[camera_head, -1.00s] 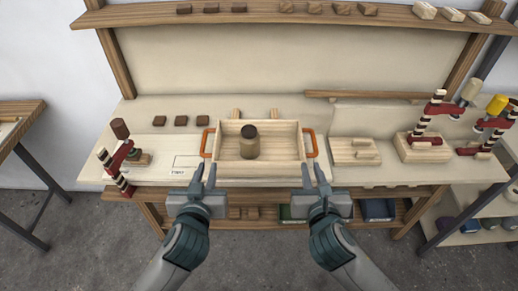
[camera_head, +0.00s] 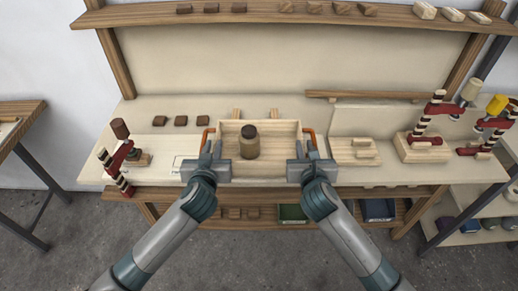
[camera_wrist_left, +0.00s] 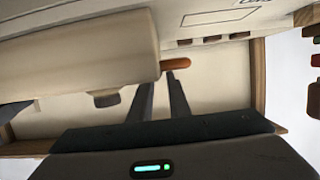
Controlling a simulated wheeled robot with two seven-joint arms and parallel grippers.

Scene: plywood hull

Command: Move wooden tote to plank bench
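The wooden tote (camera_head: 283,163) is a pale open box on the workbench, with an orange handle at each side. A brown jar with a dark lid (camera_head: 249,147) stands inside it. My left gripper (camera_head: 212,148) is at the tote's left handle (camera_head: 204,138), fingers apart. In the left wrist view an orange handle (camera_wrist_left: 175,63) lies just beyond the open fingertips (camera_wrist_left: 162,80). My right gripper (camera_head: 308,148) is at the right handle, fingers apart and partly covering it. I cannot tell which surface is the plank bench.
A red clamp (camera_head: 118,158) stands left on the workbench (camera_head: 155,145); more clamps (camera_head: 425,125) stand right. Pale wood blocks (camera_head: 355,151) lie right of the tote. A wood-topped table (camera_head: 20,112) is at far left. A shelf (camera_head: 270,13) runs above.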

